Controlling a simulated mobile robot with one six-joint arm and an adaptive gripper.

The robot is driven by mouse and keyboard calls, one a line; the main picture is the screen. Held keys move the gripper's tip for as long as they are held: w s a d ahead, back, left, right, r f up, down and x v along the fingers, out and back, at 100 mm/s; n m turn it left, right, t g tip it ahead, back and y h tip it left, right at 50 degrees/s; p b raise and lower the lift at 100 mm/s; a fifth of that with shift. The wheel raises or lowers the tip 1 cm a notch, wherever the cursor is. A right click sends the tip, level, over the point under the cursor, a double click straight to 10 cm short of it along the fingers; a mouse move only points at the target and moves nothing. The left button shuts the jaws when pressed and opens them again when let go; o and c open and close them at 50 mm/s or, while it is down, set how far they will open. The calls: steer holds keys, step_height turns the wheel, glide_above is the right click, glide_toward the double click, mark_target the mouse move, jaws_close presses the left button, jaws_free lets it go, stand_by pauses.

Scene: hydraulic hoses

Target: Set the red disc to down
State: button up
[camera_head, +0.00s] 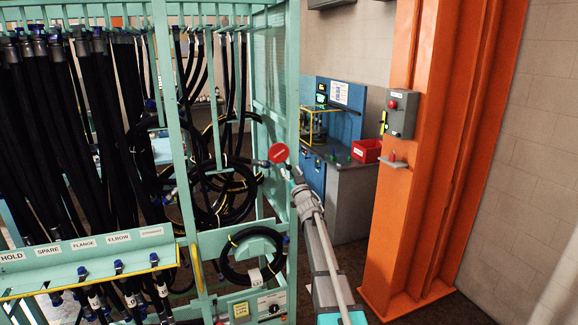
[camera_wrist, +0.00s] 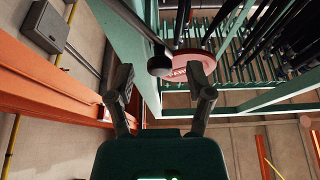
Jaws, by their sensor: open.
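The red disc (camera_head: 279,153) is on the right front post of the green hose rack, with a pale marking across its face. A dark round knob (camera_head: 262,163) shows just left of it. In the wrist view the red disc (camera_wrist: 197,62) is seen edge-on beyond the fingers, and a dark rod with a round end (camera_wrist: 159,65) is beside it. My gripper (camera_head: 291,176) is just below and right of the disc. In the wrist view my gripper (camera_wrist: 161,77) has its fingers spread with nothing between the tips. I cannot tell whether a finger touches the disc.
The green rack (camera_head: 170,120) with hanging black hoses fills the left. A coiled hose (camera_head: 228,270) hangs low on it. An orange column (camera_head: 425,150) with a grey button box (camera_head: 402,114) stands at right. A workbench with a red bin (camera_head: 367,151) is behind.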

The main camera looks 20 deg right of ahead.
steer(key=shift+x, duration=1)
jaws_close()
